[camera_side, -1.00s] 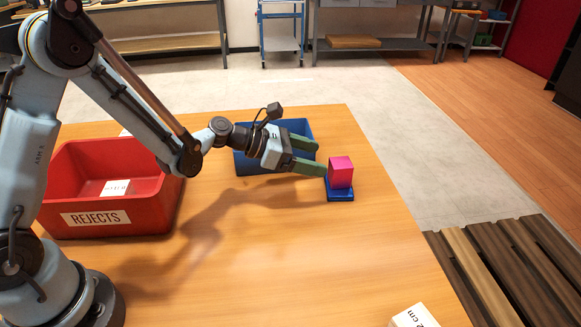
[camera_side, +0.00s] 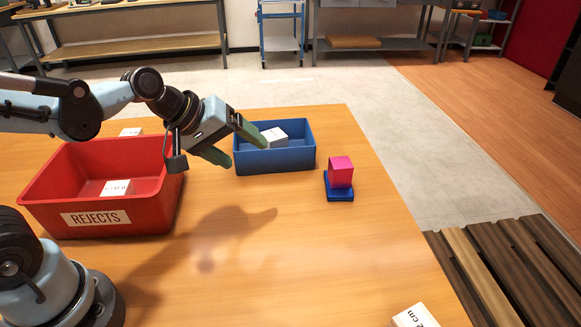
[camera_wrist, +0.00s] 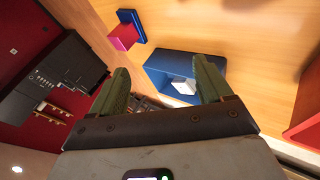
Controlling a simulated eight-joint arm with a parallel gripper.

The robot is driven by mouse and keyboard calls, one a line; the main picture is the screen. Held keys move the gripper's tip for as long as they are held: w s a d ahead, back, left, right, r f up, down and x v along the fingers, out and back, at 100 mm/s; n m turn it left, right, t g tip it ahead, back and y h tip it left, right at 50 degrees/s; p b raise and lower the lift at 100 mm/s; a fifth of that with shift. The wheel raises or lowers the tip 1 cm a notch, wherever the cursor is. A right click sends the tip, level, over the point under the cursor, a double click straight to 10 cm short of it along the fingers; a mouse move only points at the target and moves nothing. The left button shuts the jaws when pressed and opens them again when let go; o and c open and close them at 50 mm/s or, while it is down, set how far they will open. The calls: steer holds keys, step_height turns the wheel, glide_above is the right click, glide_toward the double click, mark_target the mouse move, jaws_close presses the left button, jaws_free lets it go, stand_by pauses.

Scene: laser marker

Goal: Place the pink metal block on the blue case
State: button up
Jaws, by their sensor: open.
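The pink metal block (camera_side: 341,171) sits upright on the flat blue case (camera_side: 340,194) on the right part of the table. In the wrist view the pink block (camera_wrist: 123,37) and the blue case (camera_wrist: 132,20) show at upper left, apart from my fingers. My gripper (camera_side: 248,149) is open and empty, raised above the table to the left of the block, in front of the blue bin. Its two green fingers also show spread apart in the wrist view (camera_wrist: 162,82).
A blue bin (camera_side: 276,160) holding a white block (camera_side: 275,137) stands behind the gripper. A red REJECTS bin (camera_side: 150,204) with a white block inside is at left. A white labelled block (camera_side: 414,316) lies at the front edge. The middle of the table is clear.

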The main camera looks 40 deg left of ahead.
steer(key=s+a+m+y, duration=0.3)
steer(key=s+m, duration=0.3)
steer(key=m, duration=0.2)
steer(key=shift+s+a, duration=0.4)
steer(key=shift+a, duration=0.2)
stand_by(0.5)
